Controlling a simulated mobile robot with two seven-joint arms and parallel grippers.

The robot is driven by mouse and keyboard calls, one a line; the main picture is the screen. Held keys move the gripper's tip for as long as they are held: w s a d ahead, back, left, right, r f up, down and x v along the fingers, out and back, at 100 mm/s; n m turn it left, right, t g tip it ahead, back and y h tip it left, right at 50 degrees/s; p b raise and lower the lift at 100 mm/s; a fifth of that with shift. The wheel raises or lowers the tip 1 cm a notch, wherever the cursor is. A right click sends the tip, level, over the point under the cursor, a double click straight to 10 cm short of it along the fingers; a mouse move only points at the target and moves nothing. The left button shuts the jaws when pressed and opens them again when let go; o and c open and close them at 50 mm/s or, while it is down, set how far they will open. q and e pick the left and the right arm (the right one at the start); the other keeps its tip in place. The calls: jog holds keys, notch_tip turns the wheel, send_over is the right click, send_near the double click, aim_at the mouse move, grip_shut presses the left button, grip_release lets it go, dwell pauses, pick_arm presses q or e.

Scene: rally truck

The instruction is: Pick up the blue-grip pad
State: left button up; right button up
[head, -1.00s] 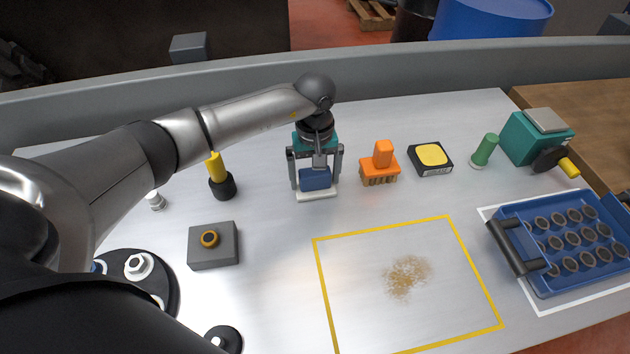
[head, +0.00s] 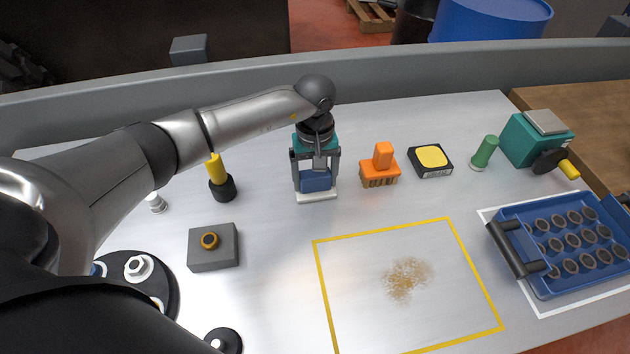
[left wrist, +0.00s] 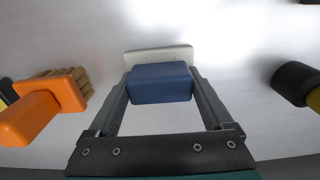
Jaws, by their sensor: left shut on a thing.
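The blue-grip pad has a blue block grip (head: 316,181) on a flat white pad (head: 317,196) and stands near the back middle of the white table. In the left wrist view the blue grip (left wrist: 160,83) sits between the two fingers, with the white pad (left wrist: 158,53) behind it. My left gripper (head: 316,182) points down over the pad, its fingers shut on the two sides of the blue grip. The pad appears to be on the table surface; I cannot tell if there is a gap. My right gripper is not in view.
An orange brush (head: 380,166) stands close to the right of the pad. A yellow-handled tool in a black base (head: 221,187) stands to the left. A yellow-lined square (head: 410,283) with brown dust lies in front. A blue crate (head: 556,245) is at the right.

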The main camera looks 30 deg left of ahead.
pick_arm(q)
notch_tip(320, 180, up, 20)
jog(key=p, duration=0.1)
dwell(0.5)
jog(key=o, duration=1)
jog(key=shift+c, duration=0.2)
jog(key=c, duration=1.3)
jog(key=shift+f, duration=0.1)
